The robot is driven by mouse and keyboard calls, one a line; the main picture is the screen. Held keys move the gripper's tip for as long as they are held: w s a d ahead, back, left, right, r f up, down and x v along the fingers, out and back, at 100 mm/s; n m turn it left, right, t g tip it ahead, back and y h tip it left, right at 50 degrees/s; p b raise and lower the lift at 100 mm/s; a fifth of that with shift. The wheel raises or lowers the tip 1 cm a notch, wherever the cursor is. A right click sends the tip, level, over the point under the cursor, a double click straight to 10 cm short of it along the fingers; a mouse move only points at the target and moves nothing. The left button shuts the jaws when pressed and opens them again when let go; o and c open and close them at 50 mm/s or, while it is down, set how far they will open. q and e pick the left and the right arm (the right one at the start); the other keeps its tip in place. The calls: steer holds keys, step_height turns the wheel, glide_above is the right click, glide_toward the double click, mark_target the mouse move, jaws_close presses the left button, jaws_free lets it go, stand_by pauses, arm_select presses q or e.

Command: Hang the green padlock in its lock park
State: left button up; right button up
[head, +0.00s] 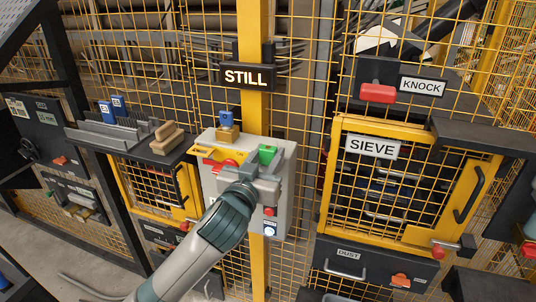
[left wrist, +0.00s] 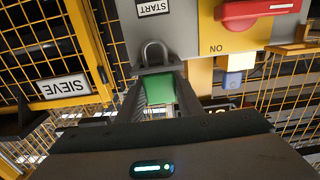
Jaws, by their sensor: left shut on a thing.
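The green padlock (head: 267,155) is in my left gripper (head: 264,178), in front of the grey control box (head: 283,200) on the yellow post. In the left wrist view the green padlock body (left wrist: 160,89) sits between the two fingers (left wrist: 156,100), which are shut on it. Its grey shackle (left wrist: 153,50) sticks out past the fingertips, over the grey box face near the START label (left wrist: 153,8). I cannot tell whether the shackle touches anything. No place is clearly marked as the lock park. My right gripper is not in view.
The box carries a red handle (left wrist: 252,12), a yellow bracket (head: 205,151) and a blue-topped tan block (head: 228,133). A STILL sign (head: 246,77) hangs above. The yellow SIEVE door (head: 335,180) stands right; a dark shelf (head: 150,150) stands left.

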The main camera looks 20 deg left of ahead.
arm_select(q)
steer(key=shift+f, duration=0.1)
steer(key=o, duration=1.2)
steer(key=shift+s, duration=0.1)
steer(key=shift+s, duration=0.55)
steer(key=s+b, duration=0.1)
steer(key=s, duration=0.4)
steer(key=shift+f+b, duration=0.1)
steer(key=shift+b, duration=0.2)
steer(key=p, duration=1.1)
glide_toward(267, 159)
steer(key=s, duration=0.3)
steer(key=shift+s+a+p, duration=0.2)
steer(key=shift+s+p, duration=0.95)
steer(key=shift+s, duration=0.45)
